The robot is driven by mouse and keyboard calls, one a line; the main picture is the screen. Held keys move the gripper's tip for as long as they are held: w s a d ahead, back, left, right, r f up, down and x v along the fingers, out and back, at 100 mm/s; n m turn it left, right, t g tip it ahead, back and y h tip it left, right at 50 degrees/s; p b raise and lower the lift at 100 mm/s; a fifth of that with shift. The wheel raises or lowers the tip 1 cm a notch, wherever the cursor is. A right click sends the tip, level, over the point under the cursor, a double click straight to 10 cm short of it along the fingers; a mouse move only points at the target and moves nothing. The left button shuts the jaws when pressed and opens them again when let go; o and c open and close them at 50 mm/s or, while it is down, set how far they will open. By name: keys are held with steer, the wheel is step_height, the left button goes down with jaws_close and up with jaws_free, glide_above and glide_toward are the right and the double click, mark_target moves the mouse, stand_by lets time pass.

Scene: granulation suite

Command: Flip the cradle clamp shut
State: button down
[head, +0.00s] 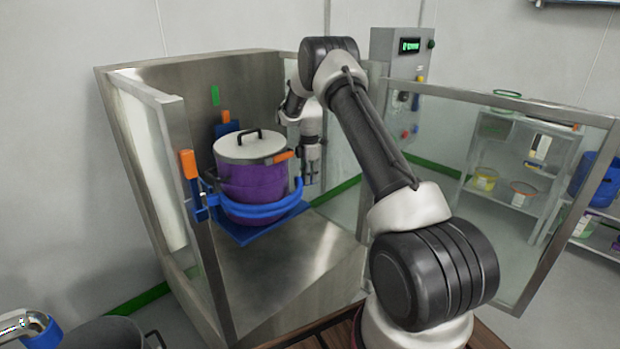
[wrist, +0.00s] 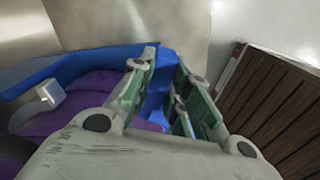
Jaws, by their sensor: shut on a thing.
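A purple pot (head: 245,185) with a pale lid (head: 250,147) and black handle stands upright on a blue cradle base (head: 243,237) inside a steel enclosure. The blue cradle clamp (head: 265,211) curves round the pot's front as a band. An orange tab (head: 283,156) shows at the pot's right. My gripper (head: 312,172) is at the pot's right side, pointing down. In the wrist view, my gripper's green-padded fingers (wrist: 164,64) are shut on a blue part of the clamp (wrist: 163,85), with the purple pot (wrist: 75,100) beside it. The exact contact is partly hidden by the fingers.
A glass door (head: 500,190) stands open at right. A control box (head: 400,80) and a shelf (head: 510,160) are behind. The steel floor in front is clear.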

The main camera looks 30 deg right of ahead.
steer(key=c, duration=1.4)
jaws_free()
steer(key=shift+a, duration=0.1)
steer(key=shift+o, duration=0.2)
step_height(320, 180, up, 12)
